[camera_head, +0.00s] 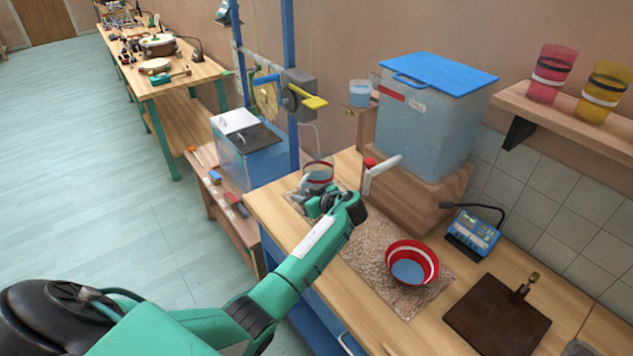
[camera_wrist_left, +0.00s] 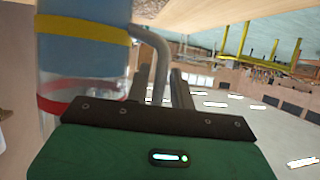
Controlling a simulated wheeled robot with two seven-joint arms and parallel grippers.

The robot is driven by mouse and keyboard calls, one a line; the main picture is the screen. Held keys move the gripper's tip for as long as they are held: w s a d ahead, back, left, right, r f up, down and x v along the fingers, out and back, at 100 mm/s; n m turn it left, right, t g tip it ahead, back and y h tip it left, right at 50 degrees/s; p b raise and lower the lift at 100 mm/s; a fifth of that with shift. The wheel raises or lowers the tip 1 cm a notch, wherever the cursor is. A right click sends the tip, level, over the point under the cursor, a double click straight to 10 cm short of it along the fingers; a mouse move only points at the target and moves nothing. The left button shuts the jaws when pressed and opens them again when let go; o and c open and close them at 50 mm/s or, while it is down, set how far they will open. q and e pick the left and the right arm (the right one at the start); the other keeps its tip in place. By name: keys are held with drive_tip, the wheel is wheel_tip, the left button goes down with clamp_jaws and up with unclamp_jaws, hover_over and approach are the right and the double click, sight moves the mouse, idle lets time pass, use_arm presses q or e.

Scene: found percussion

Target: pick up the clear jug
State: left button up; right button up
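The clear jug (camera_head: 318,174) is upright at the far left end of the wooden bench, with a red band near its rim and bluish contents. In the left wrist view the jug (camera_wrist_left: 84,55) appears upside down at the left, with a yellow band, a red band and a grey handle. My left gripper (camera_head: 322,203) is just in front of the jug. In the wrist view the fingers (camera_wrist_left: 160,85) are close together on either side of the handle and appear shut on it. The jug's base is partly hidden. My right gripper is not in view.
A red-rimmed bowl (camera_head: 411,264) stands on the mat (camera_head: 362,258). A large blue-lidded tank (camera_head: 425,125) with a tap sits on a wooden block behind. A blue meter (camera_head: 474,232) and a dark board (camera_head: 497,318) are to the right. A wall shelf (camera_head: 565,125) holds two cups.

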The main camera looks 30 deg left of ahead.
use_arm(q)
drive_tip(key=shift+x, duration=1.1)
clamp_jaws()
drive_tip(key=shift+r, duration=0.1)
idle(0.5)
